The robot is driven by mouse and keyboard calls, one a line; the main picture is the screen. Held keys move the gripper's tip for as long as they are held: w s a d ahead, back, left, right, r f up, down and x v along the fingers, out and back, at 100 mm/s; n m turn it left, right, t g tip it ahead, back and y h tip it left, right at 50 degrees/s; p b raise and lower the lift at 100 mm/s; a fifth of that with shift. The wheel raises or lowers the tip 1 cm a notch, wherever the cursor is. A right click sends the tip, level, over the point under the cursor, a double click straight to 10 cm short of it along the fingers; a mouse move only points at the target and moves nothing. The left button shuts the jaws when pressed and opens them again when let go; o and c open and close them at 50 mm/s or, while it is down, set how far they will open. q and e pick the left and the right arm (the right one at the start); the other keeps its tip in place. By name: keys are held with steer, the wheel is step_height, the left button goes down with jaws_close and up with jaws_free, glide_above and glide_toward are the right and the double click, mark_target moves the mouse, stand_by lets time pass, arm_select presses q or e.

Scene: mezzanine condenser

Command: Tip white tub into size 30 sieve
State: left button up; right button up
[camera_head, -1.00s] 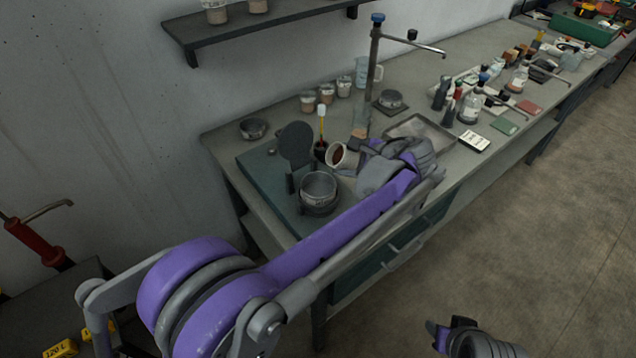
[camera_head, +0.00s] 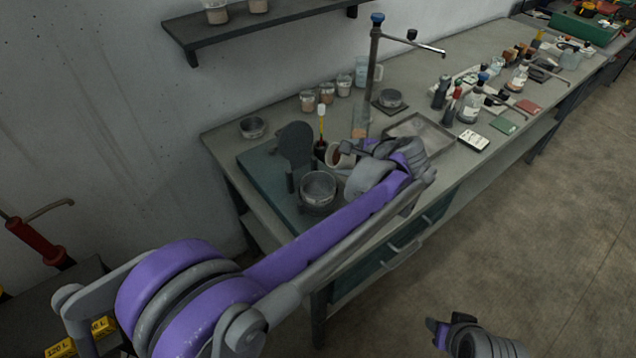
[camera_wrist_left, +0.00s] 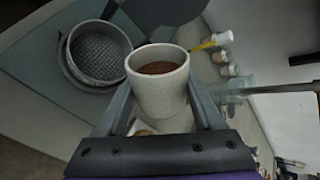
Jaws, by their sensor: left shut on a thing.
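My left gripper (camera_head: 354,152) is shut on the white tub (camera_head: 335,157), which is partly hidden by the gripper in the head view. In the left wrist view the tub (camera_wrist_left: 158,98) sits between the two fingers of the gripper (camera_wrist_left: 160,108), with brown material inside. The sieve (camera_head: 318,190) is a round grey metal pan just in front of and to the left of the tub in the head view. Its mesh floor (camera_wrist_left: 99,54) shows in the left wrist view, with no brown material visible on it. My right gripper (camera_head: 440,333) is at the bottom edge, apart from the bench.
A dark round plate (camera_head: 297,145) stands upright behind the sieve. A yellow-handled brush (camera_head: 321,124) stands close behind the tub. A tall metal stand (camera_head: 374,75) rises behind the gripper. A grey tray (camera_head: 420,132) lies to the right. A small bowl (camera_head: 252,127) is at the left.

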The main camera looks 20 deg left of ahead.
arm_select(q)
steer(key=shift+d+f, duration=0.1)
steer(key=shift+f, duration=0.1)
steer(key=shift+f+n+h, duration=0.1)
steer(key=shift+n+h, duration=0.2)
steer(key=shift+h, duration=0.1)
steer(key=shift+r+t, duration=0.2)
steer(key=shift+t, duration=0.2)
stand_by(0.4)
steer(key=shift+h, duration=0.3)
steer(key=shift+s+a+r+n, duration=0.1)
steer(key=shift+a+n, duration=0.1)
steer(key=shift+n, duration=0.1)
steer(key=shift+d+p, duration=0.1)
steer(key=shift+p, duration=0.2)
